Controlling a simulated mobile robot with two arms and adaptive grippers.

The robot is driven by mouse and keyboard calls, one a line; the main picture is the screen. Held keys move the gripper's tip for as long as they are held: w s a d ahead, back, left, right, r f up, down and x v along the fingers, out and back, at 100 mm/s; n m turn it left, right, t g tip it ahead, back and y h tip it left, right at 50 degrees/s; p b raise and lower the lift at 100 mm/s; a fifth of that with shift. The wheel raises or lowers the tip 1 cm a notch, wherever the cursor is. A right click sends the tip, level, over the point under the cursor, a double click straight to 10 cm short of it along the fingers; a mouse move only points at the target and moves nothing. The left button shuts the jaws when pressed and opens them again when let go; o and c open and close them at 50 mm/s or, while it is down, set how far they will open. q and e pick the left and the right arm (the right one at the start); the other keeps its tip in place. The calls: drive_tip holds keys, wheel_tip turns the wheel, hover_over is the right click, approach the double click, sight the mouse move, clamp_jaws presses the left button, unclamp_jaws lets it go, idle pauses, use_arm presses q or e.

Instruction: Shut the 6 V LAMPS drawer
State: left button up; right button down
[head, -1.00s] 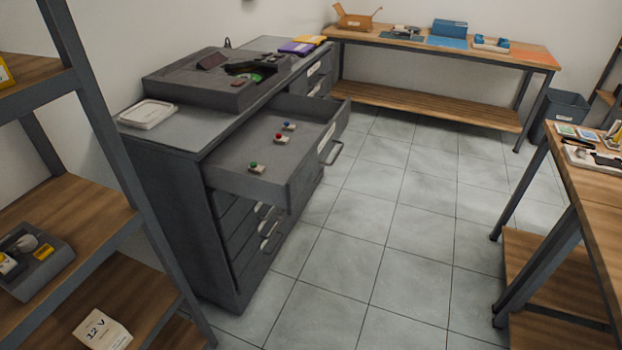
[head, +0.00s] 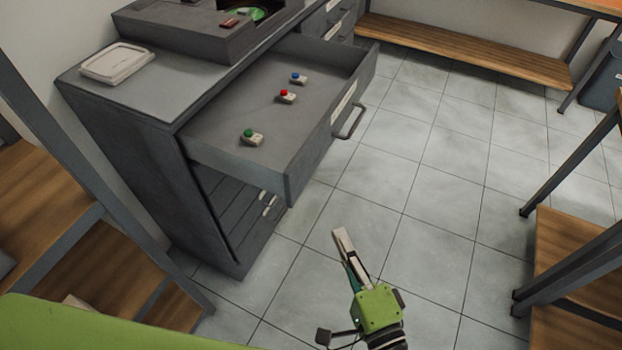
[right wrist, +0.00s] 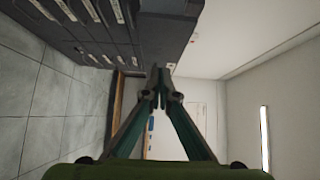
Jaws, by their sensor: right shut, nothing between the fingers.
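The open drawer (head: 236,168) sticks out from the top of the grey cabinet (head: 140,145) in the head view. Its front carries a white label (head: 343,103) that I cannot read and a bar handle (head: 350,123). Inside lie three small lamps on pale bases: green (head: 251,137), red (head: 287,96) and blue (head: 298,78). My right gripper (head: 340,238) is shut and empty, over the floor in front of and below the drawer, apart from it. The right wrist view shows its fingers (right wrist: 160,75) together, with labelled drawers at upper left. My left gripper is out of view.
A grey tray (head: 190,28) and a white lidded box (head: 117,62) sit on the cabinet top. A shelf rack (head: 50,130) stands close at left. A bench (head: 580,240) stands at right. The tiled floor (head: 425,205) between is clear.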

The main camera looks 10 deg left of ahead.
drive_tip(key=p, duration=0.3)
approach(300, 179)
drive_tip(key=w+d, duration=0.1)
drive_tip(key=w, duration=0.3)
drive_tip(key=shift+w+a+f, duration=0.1)
drive_tip(key=shift+w+a, duration=0.15)
drive_tip(key=shift+a, duration=0.35)
drive_tip(key=shift+w+a+r, duration=0.1)
drive_tip(key=shift+w+a, duration=0.1)
drive_tip(key=shift+a, duration=0.4)
drive_tip(key=shift+w+a+f, duration=0.1)
drive_tip(key=shift+w+a, duration=0.15)
drive_tip(key=shift+a, duration=0.4)
